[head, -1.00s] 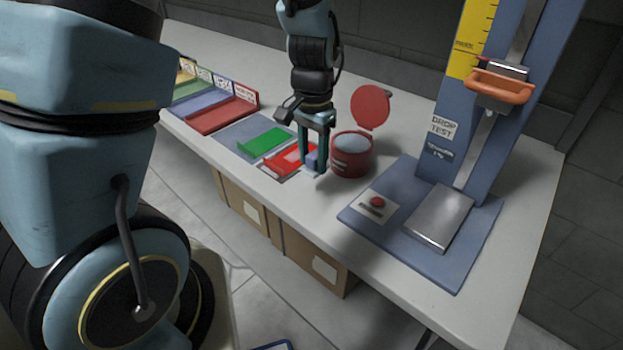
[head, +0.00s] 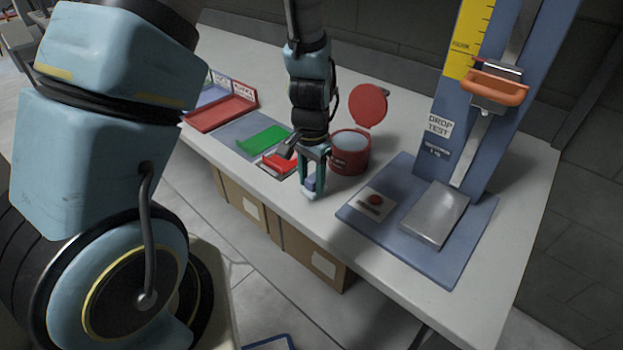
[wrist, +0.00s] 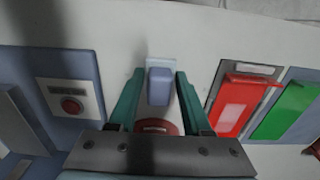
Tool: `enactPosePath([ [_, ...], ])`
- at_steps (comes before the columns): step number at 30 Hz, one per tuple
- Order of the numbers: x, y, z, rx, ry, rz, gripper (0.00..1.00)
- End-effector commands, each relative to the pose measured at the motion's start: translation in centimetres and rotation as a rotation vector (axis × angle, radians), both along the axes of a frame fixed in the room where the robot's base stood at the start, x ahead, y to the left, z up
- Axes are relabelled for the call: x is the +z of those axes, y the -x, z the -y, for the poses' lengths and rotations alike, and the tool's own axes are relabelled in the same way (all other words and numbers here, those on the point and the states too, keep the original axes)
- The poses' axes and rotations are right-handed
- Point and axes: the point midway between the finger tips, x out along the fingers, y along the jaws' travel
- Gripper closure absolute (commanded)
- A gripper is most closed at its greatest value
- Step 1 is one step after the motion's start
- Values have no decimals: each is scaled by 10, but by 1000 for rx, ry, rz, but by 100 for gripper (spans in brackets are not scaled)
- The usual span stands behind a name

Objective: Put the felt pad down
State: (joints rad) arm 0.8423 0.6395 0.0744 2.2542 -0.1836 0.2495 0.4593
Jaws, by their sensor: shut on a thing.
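The felt pad (wrist: 160,86) is a small blue block with a pale, whitish part at its base. In the wrist view it sits between the fingertips of my gripper (wrist: 161,76). In the head view my gripper (head: 313,184) points down over the table's front edge zone, in front of the red round tin. It is shut on the pad, whose pale lower part shows at the fingertips, low over the white table (head: 390,240). I cannot tell if the pad touches the table.
The red tin (head: 349,160) with its lid open stands close behind my gripper. Red (head: 277,162) and green (head: 263,139) trays lie to the left. The drop-test stand (head: 420,255) with a red button is to the right. Bare table lies between tin and stand.

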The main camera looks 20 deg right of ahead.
Motion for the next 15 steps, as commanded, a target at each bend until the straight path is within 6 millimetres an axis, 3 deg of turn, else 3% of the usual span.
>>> enactPosePath([
  [1,-1,0,0,0,0,0,49],
  [9,-1,0,0,0,0,0,21],
  [15,0,0,0,0,0,0,21],
])
